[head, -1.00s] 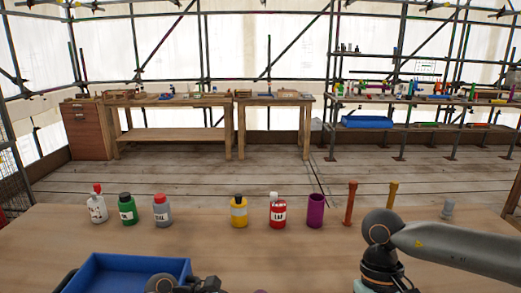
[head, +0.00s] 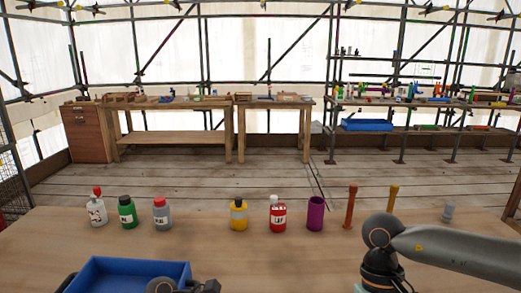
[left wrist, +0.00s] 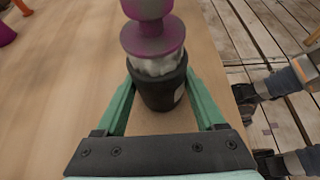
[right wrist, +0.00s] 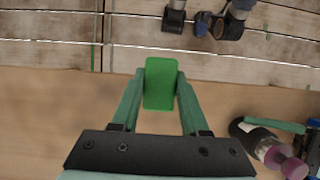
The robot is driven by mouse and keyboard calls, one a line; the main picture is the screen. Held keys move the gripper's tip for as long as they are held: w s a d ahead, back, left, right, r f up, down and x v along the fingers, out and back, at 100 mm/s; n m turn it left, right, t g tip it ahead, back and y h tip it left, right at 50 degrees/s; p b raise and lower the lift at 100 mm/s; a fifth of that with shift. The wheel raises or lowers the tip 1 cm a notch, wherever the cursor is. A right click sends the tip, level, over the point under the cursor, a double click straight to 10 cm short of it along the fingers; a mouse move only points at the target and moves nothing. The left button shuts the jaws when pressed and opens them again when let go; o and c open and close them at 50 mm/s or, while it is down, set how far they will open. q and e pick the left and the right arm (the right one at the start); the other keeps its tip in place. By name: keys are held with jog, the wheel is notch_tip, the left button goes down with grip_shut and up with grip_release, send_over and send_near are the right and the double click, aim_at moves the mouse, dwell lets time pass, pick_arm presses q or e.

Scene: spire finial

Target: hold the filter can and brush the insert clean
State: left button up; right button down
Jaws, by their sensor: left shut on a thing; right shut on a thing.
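In the left wrist view my left gripper (left wrist: 160,84) is shut around a black filter can (left wrist: 160,98) with a pale label. A purple insert (left wrist: 152,42) with a dull grey coating stands at the can's mouth, with a whitish band below its flange. How deep it sits cannot be told. In the right wrist view my right gripper (right wrist: 160,84) is shut on a green block (right wrist: 161,84), which looks like the brush; no bristles show. The can and insert lie to its right there, apart from it. Both gripper tips are below the head view.
A blue tray (head: 180,268) sits at the near left of the table. Several bottles, a purple cup (head: 315,214), an orange post (head: 350,206) and a yellow post (head: 392,198) line the far edge. The table's middle is clear.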

dwell(0.7)
jog(key=w+a+r+m+t+y, duration=0.1)
jog(key=w+a+r+m, duration=0.2)
jog(key=a+m, duration=0.3)
jog(key=w+a+r+m+t+y, duration=0.2)
jog(key=w+a+r+m, duration=0.1)
jog(key=a+r+m, duration=0.2)
jog(key=w+a+r+m+t+y, duration=0.1)
jog(key=w+a+r+m, duration=0.2)
jog(key=a+m, duration=0.3)
jog(key=shift+w+a+r+m+t+y, duration=0.2)
jog(key=shift+w+a, duration=0.1)
jog(key=shift+a, duration=0.4)
jog(key=shift+w+a+r+m+t+y, duration=0.1)
jog(key=shift+w+a+r+m, duration=0.15)
jog(key=shift+a, duration=0.45)
jog(key=shift+w+f, duration=0.1)
jog(key=shift+f, duration=1.8)
jog(key=shift+f, duration=0.6)
jog(key=shift+w, duration=0.1)
jog(key=shift+w, duration=0.4)
jog(key=shift+s+f, duration=0.1)
jog(key=shift+s, duration=1)
jog(key=shift+w, duration=1.1)
